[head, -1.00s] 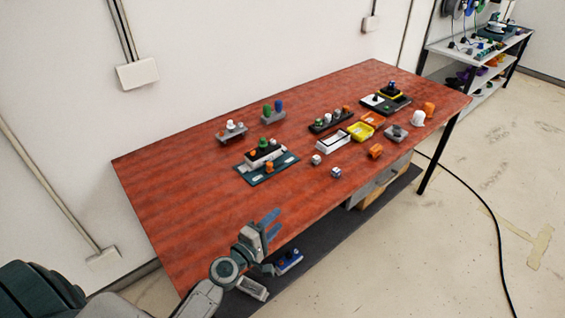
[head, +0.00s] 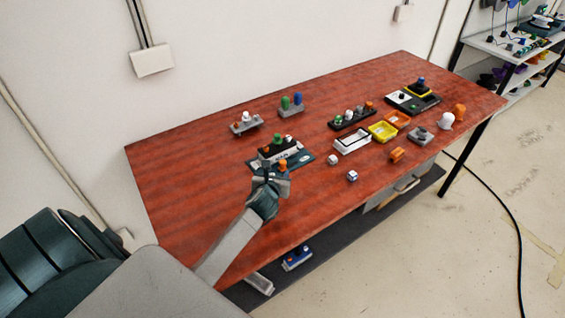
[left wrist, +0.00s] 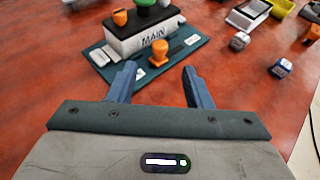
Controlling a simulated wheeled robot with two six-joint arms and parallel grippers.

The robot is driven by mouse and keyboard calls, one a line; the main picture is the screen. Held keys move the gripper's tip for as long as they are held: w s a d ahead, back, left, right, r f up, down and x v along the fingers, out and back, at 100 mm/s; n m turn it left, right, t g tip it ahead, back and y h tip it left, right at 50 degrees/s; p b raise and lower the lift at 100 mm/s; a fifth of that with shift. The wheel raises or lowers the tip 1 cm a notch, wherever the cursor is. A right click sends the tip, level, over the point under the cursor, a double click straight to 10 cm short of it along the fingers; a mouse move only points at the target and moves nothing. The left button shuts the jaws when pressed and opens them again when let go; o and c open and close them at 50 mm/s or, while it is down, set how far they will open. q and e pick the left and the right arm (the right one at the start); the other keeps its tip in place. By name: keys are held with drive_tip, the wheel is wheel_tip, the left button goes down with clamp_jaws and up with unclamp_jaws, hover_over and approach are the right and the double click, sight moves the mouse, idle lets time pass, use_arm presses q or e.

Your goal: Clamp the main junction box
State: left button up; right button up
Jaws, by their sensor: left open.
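The main junction box (left wrist: 140,36), labelled MAIN, is a white box with a black top on a dark teal base plate (left wrist: 185,48). Orange, green and white knobs stand on its top. It also shows in the head view (head: 268,154). An orange knob (left wrist: 158,54) stands upright on the plate, in front of the box. My left gripper (left wrist: 158,78) is open and empty, its blue fingers pointing at the orange knob from just short of it. In the head view the left gripper (head: 271,175) is at the plate's near edge and partly covers it. My right gripper is not in view.
Grey holders with knobs (head: 246,123) stand behind the box. A white tray (head: 352,140), a yellow tray (head: 382,131) and small white cubes (head: 333,160) lie to the right. The red table (head: 190,185) is clear at left. A lower shelf (head: 340,245) runs beneath.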

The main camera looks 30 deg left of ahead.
sight(283, 162)
use_arm(q)
drive_tip(key=p+x, duration=0.1)
drive_tip(key=x, duration=0.7)
drive_tip(key=shift+w+a+f, duration=0.1)
drive_tip(key=shift+w+f, duration=0.05)
drive_tip(key=shift+w, duration=0.2)
clamp_jaws()
